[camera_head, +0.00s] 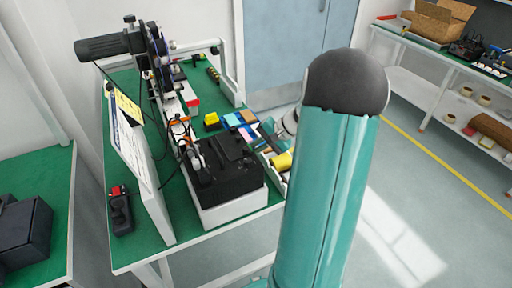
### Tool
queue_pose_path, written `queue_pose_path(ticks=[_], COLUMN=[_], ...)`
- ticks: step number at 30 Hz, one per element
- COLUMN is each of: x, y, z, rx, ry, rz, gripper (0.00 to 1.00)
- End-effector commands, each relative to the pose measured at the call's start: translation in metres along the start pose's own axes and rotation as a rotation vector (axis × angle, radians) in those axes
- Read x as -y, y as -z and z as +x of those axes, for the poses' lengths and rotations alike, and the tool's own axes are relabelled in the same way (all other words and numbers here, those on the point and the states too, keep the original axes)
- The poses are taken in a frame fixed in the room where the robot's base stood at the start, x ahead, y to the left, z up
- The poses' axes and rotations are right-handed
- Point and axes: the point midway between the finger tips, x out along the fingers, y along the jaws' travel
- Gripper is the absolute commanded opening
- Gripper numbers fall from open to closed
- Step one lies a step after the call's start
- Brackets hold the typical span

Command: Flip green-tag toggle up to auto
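I cannot make out a green-tagged toggle in this view. A white upright panel (145,178) with a printed sheet and a yellow note stands on the green-topped bench (150,258) at left, seen nearly edge-on. A small black box with a red part (120,210) sits left of the panel. A black-topped white machine (228,178) stands right of the panel. No toggle shows clearly on any of them. My teal arm link with its dark rounded end fills the middle right. My gripper is not in view.
A reel machine with a black motor (103,47) stands at the bench's back. Another green bench (50,200) with a dark device is at far left. A shelf bench with a cardboard box (438,20) is at upper right. Grey floor (425,190) at right is clear.

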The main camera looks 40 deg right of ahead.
Motion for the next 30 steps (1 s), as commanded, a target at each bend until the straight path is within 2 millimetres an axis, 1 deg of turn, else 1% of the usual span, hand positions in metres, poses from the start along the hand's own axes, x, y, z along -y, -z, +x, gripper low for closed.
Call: queue_pose_path(ticks=[1, 10, 14, 17, 24, 30], x=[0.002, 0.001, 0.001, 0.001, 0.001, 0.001], y=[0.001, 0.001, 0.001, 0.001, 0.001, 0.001], z=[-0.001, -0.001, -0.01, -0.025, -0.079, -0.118], rx=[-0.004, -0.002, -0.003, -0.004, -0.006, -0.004], ry=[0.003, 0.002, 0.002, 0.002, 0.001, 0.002], rz=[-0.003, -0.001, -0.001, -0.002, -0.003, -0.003], gripper=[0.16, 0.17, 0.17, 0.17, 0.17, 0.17])
